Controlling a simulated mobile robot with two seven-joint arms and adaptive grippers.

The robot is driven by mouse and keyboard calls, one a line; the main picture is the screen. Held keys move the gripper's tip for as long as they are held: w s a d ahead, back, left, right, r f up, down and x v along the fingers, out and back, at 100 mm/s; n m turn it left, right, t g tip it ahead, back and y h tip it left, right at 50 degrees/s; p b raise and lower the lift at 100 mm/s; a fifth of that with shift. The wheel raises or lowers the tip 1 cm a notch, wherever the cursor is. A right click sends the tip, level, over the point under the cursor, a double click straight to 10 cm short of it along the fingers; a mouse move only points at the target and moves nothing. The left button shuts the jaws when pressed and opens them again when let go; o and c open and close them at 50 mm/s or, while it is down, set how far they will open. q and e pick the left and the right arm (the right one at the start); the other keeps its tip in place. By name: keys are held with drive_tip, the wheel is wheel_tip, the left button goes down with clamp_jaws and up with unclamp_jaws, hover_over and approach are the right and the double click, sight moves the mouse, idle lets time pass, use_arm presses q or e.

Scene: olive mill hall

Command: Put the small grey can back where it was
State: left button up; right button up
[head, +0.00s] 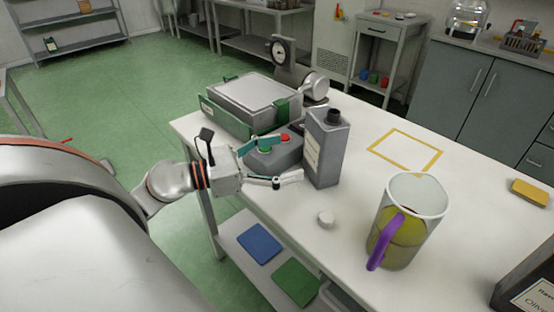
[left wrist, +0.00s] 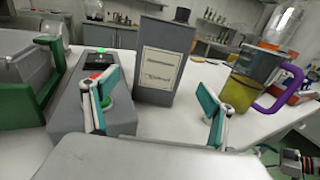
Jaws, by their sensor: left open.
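The small grey can (head: 326,152) is a rectangular tin with a black cap and a pale label. It stands upright on the white table (head: 290,215), left of an empty yellow square outline (head: 405,150). In the left wrist view the can (left wrist: 165,62) shows ahead, between the two fingers in the picture. My left gripper (head: 281,160) is open and empty, just left of the can with its teal-padded fingers towards it. The wrist view shows the gripper (left wrist: 160,103) too. I cannot tell whether a finger touches the can.
A grey button box (head: 272,155) with red and green buttons sits close by the left gripper. Behind it is a grey case (head: 252,100) with green ends.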

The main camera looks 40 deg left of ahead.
use_arm(q)
drive_tip(key=shift+s+a+f, duration=0.1)
drive_tip(key=shift+s+a, duration=0.2)
drive_tip(key=shift+s, duration=0.15)
drive_tip(key=shift+s+a, duration=0.2)
drive_tip(key=shift+s, duration=0.2)
